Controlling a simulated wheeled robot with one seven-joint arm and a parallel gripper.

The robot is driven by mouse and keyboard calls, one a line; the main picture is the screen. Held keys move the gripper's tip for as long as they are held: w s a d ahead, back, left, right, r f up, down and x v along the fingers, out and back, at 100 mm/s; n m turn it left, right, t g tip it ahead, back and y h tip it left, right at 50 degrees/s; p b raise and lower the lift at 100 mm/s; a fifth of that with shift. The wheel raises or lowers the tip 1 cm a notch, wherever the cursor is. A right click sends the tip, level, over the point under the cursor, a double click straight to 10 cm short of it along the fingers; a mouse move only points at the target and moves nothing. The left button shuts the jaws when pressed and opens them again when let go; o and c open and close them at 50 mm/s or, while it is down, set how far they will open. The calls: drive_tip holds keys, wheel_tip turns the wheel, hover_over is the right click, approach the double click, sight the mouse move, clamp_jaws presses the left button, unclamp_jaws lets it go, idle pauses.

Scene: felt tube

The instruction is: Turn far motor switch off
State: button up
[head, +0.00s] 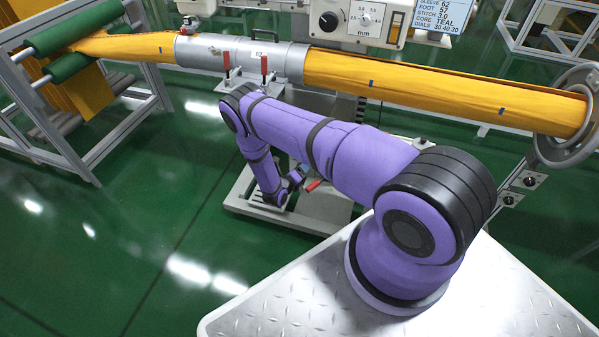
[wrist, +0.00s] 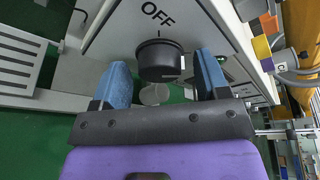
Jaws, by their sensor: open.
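A round black knob (wrist: 160,58) sits on a pale panel (wrist: 112,38) in the wrist view, with the word OFF and a short tick beside it. A small white mark shows at the knob's right side, not at the OFF tick. I cannot tell whether this is the far motor switch. My gripper (wrist: 162,68) is open, with one blue finger on each side of the knob and gaps visible. In the head view my gripper is low beneath the tube, partly hidden by my purple arm, and the knob is not visible there.
A yellow felt tube (head: 440,90) runs across above my arm through a grey metal sleeve (head: 243,58). Red-handled clamps (head: 264,65) stand below the sleeve. A handwheel (head: 566,150) is at right. Green rollers (head: 62,38) stand at left. Green floor at left is open.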

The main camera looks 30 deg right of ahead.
drive_tip(key=c, duration=0.9)
drive_tip(key=shift+w+n, duration=0.1)
drive_tip(key=shift+n, duration=0.2)
drive_tip(key=n+h, duration=0.1)
drive_tip(key=n, duration=0.4)
drive_tip(key=n+t+h, duration=0.1)
drive_tip(key=n+h, duration=0.1)
drive_tip(key=n, duration=0.4)
drive_tip(key=n+h, duration=0.1)
drive_tip(key=n, duration=0.4)
drive_tip(key=shift+f+t+h, duration=0.25)
drive_tip(key=shift+t+h, duration=0.05)
drive_tip(key=shift+n+t, duration=0.3)
drive_tip(key=shift+n, duration=0.2)
drive_tip(key=o, duration=0.9)
